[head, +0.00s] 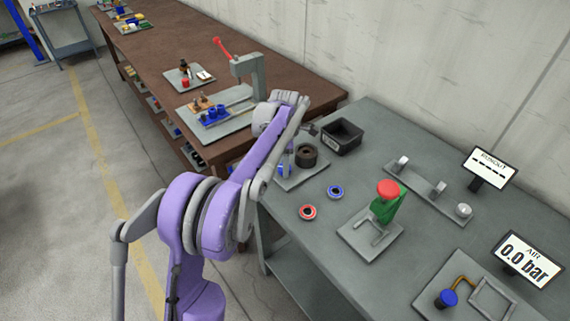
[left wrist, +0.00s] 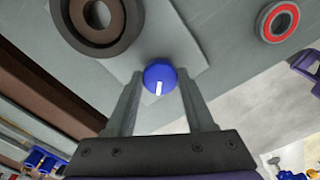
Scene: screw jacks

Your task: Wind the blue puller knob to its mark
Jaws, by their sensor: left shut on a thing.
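The blue puller knob (left wrist: 160,75) is round, with a white pointer line on its top running toward the bottom of the left wrist view. My left gripper (left wrist: 158,88) is shut on it, one grey finger on either side. In the head view my left gripper (head: 287,160) reaches down at the far left end of the grey bench and mostly hides the knob. Next to it stands a dark, thick ring-shaped part (head: 306,155) on a light plate (head: 293,182); the ring also shows in the left wrist view (left wrist: 123,25). A separate mark for the knob cannot be made out.
A blue ring (head: 335,192) and a red ring (head: 307,212) lie on the bench nearby. A black bin (head: 342,136) stands behind. A green jack with a red knob (head: 388,190) stands to the right. A brown bench (head: 190,50) with a press is to the left.

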